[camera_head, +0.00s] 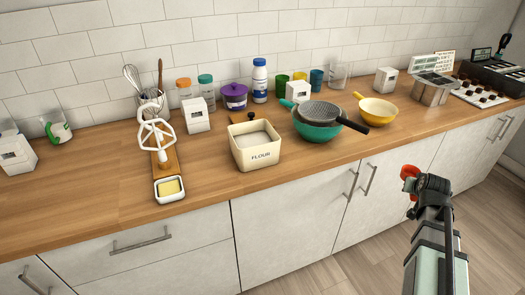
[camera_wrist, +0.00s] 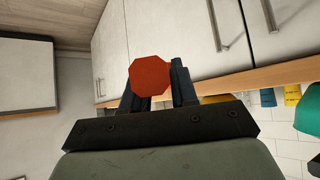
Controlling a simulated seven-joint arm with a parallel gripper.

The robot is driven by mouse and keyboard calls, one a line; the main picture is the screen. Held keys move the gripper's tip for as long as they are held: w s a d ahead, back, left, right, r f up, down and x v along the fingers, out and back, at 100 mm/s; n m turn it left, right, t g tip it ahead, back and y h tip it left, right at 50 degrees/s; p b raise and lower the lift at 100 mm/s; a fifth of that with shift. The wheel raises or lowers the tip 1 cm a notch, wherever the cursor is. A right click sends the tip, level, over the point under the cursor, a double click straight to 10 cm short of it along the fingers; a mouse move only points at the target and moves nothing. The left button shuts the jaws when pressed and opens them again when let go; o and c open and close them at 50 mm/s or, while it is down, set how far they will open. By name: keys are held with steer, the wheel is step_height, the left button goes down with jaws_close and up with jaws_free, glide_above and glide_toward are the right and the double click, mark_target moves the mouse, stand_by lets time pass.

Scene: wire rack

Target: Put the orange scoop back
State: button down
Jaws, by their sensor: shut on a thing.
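The orange scoop (camera_head: 409,171) is a small red-orange piece at the tip of my gripper (camera_head: 416,184), held in front of the cabinets and apart from the counter. In the wrist view the scoop (camera_wrist: 150,75) shows as a flat red-orange octagon between the two dark fingers of my gripper (camera_wrist: 156,84). The gripper is shut on it. The rest of the scoop's shape is hidden. A cream square tin marked FLOUR (camera_head: 262,157) stands open on the counter, left of my gripper, with white flour inside.
The wooden counter (camera_head: 95,184) has free room at its left. A butter dish (camera_head: 171,196) stands at the front edge. Cabinet handles (camera_head: 370,179) stick out below.

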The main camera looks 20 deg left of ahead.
steer(key=w+a+r, duration=0.6)
steer(key=a+r, duration=0.3)
steer(key=a, duration=0.2)
steer(key=w+a+r, duration=0.7)
steer(key=a+r, duration=0.3)
steer(key=a, duration=0.1)
steer(key=s+a, duration=0.2)
steer(key=a, duration=0.2)
steer(key=s+a+n+y, duration=0.1)
steer(key=s+a, duration=0.1)
steer(key=a, duration=0.3)
steer(key=s+a+n+y, duration=0.1)
steer(key=s+a, duration=0.1)
steer(key=a, duration=0.3)
steer(key=s+a+f+n+g+y, duration=0.3)
steer(key=s+a+n+y, duration=0.3)
steer(key=s+a, duration=2.4)
steer(key=shift+n+h, duration=0.5)
steer(key=shift+h, duration=0.2)
steer(key=shift+w+a+f, duration=0.2)
steer(key=shift+w+f, duration=0.05)
steer(key=shift+f, duration=1.35)
steer(key=shift+w+a+f, duration=0.15)
steer(key=shift+w+f, duration=0.1)
steer(key=shift+f, duration=1.4)
steer(key=shift+w+a+f, duration=0.2)
steer(key=shift+w+f, duration=0.05)
steer(key=shift+f, duration=1.35)
